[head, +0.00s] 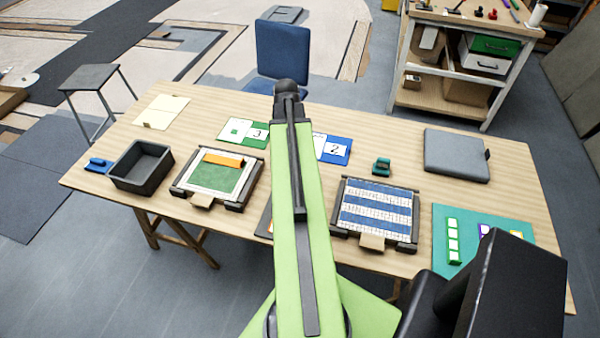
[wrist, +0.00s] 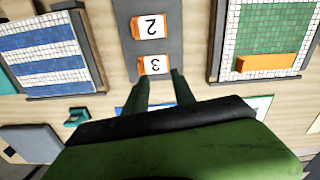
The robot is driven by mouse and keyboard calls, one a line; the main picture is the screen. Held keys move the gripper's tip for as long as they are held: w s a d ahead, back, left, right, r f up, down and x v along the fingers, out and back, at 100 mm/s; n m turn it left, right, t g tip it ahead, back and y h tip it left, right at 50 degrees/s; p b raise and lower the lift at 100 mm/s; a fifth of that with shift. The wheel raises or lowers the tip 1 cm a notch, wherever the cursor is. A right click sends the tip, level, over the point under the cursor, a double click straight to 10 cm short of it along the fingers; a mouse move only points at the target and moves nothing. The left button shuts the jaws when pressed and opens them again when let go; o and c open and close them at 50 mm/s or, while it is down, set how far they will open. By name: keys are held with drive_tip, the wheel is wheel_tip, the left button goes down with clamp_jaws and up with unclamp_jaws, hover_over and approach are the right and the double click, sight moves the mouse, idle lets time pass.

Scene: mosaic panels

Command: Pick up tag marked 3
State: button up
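The tag marked 3 (wrist: 155,65), white with an orange edge, lies on a dark grey tray (wrist: 122,45) in the wrist view. Its number looks upside down there. The tag marked 2 (wrist: 150,27) lies farther up the same tray. My gripper (wrist: 161,76) is open, its two dark fingers apart just below the tag marked 3 in the picture. Nothing shows between the fingers, and I cannot tell the height gap. In the head view my green arm hides the gripper and both tags; only a sliver of the tray (head: 264,222) shows.
A green mosaic panel (head: 214,177) with an orange bar (head: 224,160) stands left of my arm, a blue-and-white panel (head: 376,210) right. Cards printed 3 (head: 257,134) and 2 (head: 335,149) lie behind. A dark open bin (head: 142,166) stands left, a teal mat (head: 442,218) right.

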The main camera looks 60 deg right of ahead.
drive_tip(key=s+d+r+m, duration=0.2)
drive_tip(key=s+d, duration=0.2)
drive_tip(key=s, duration=0.1)
wheel_tip(320, 180, down, 13)
drive_tip(key=b, duration=1.2)
drive_tip(key=shift+w, duration=0.1)
drive_tip(key=f+b, duration=0.5)
drive_tip(key=shift+w+d+f, duration=0.1)
drive_tip(key=shift+d+f, duration=0.1)
drive_tip(key=shift+d, duration=0.05)
drive_tip(key=shift+r, duration=0.2)
drive_tip(key=shift+c, duration=0.4)
clamp_jaws()
